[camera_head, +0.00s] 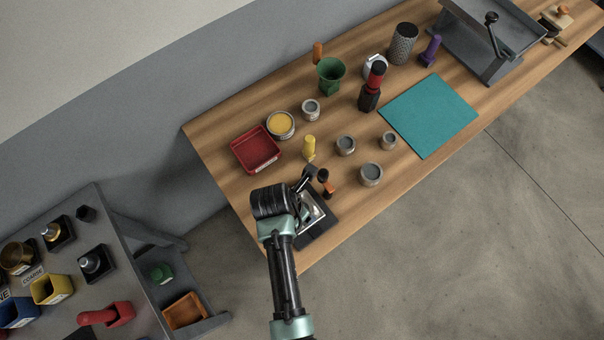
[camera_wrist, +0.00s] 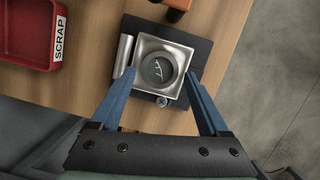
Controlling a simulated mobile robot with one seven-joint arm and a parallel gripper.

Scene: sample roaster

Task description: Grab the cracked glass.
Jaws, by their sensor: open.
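The cracked glass (camera_wrist: 158,71) is a dark round pane with white crack lines, set in a square silver frame (camera_wrist: 178,48). The frame lies on a dark square mat (camera_wrist: 200,46), with a silver flap or plate along its left side. In the head view the silver frame (camera_head: 314,213) is partly hidden by my arm. My gripper (camera_wrist: 160,74) is open, its blue fingers reaching toward the frame with one tip near each side. Nothing is held. I cannot tell whether the tips touch the frame or how high they are above it.
A red tray (camera_wrist: 25,30) labelled SCRAP stands to the left; it also shows in the head view (camera_head: 256,149). An orange-based item (camera_wrist: 174,7) sits just beyond the mat. A yellow item (camera_head: 309,147) and several small tins stand farther back. The table's front edge is close.

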